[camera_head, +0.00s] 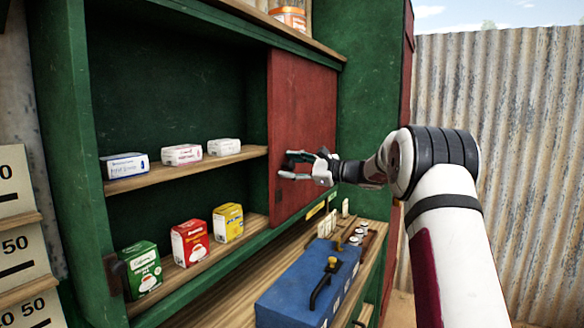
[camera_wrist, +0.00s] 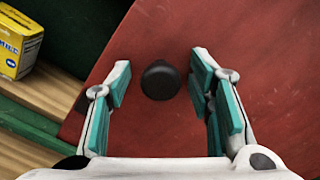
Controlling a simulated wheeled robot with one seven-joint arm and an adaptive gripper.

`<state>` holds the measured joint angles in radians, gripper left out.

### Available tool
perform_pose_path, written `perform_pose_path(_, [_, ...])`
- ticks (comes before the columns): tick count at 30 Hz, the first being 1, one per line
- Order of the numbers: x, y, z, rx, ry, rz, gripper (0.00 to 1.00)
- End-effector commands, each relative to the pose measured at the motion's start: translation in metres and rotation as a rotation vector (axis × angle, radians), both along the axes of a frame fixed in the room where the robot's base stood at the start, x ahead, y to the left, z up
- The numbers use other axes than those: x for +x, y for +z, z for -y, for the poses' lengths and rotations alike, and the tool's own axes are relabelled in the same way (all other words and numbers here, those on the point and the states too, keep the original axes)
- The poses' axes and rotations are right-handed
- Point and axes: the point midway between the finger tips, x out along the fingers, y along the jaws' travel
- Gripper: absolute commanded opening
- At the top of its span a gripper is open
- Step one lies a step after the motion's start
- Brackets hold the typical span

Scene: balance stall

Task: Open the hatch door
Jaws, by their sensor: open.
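The hatch door is a red panel (camera_head: 302,115) at the right part of the green cabinet, covering that side of the shelves. It fills most of the wrist view (camera_wrist: 250,35). A round dark knob (camera_wrist: 160,80) stands on the panel. My gripper (camera_head: 288,165) is in front of the red panel, near its lower left part. In the wrist view my gripper (camera_wrist: 159,82) is open, with one teal-padded finger on each side of the knob. The fingers look apart from the knob.
White boxes (camera_head: 125,165) stand on the upper shelf (camera_head: 190,172). Green, red and yellow boxes (camera_head: 190,242) stand on the lower shelf. A blue case (camera_head: 300,285) with a dark handle sits on the counter below. A corrugated wall (camera_head: 520,150) is at the right.

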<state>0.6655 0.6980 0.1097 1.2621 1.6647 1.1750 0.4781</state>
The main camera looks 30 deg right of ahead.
Motion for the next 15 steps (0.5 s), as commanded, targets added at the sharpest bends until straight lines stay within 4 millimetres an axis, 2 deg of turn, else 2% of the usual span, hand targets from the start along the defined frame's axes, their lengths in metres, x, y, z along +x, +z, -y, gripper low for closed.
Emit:
perform_pose_path(7, [-0.009, 0.0, 0.007, 0.0, -0.003, 0.0, 0.48])
perform_pose_path(15, [-0.053, 0.001, 0.037, 0.0, -0.004, 0.0, 0.48])
